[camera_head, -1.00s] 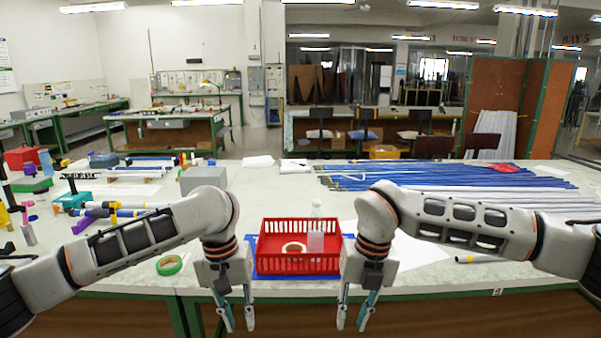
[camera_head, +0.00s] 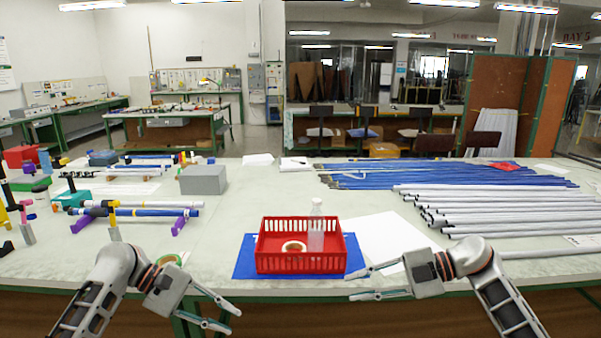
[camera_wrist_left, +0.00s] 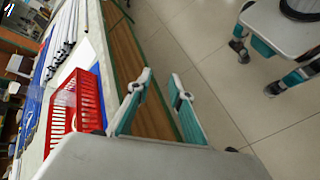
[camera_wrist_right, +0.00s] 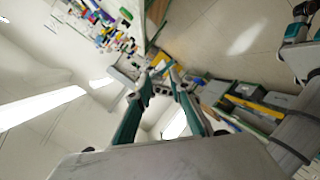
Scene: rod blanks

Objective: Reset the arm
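My left gripper (camera_head: 222,308) is low at the table's front edge, left of the red basket, with its fingers apart and nothing between them. Its open fingers also show in the left wrist view (camera_wrist_left: 158,100). My right gripper (camera_head: 358,284) is at the front edge right of the basket, fingers apart and pointing left, empty. Its spread fingers show in the right wrist view (camera_wrist_right: 162,95). Neither gripper touches the basket in the head view.
The red basket (camera_head: 300,264) on a blue mat (camera_head: 243,268) holds a tape roll (camera_head: 293,247) and a clear bottle (camera_head: 316,225). White rods (camera_head: 500,210) and blue rods (camera_head: 430,177) lie right. A grey box (camera_head: 203,180) and rod stands are left.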

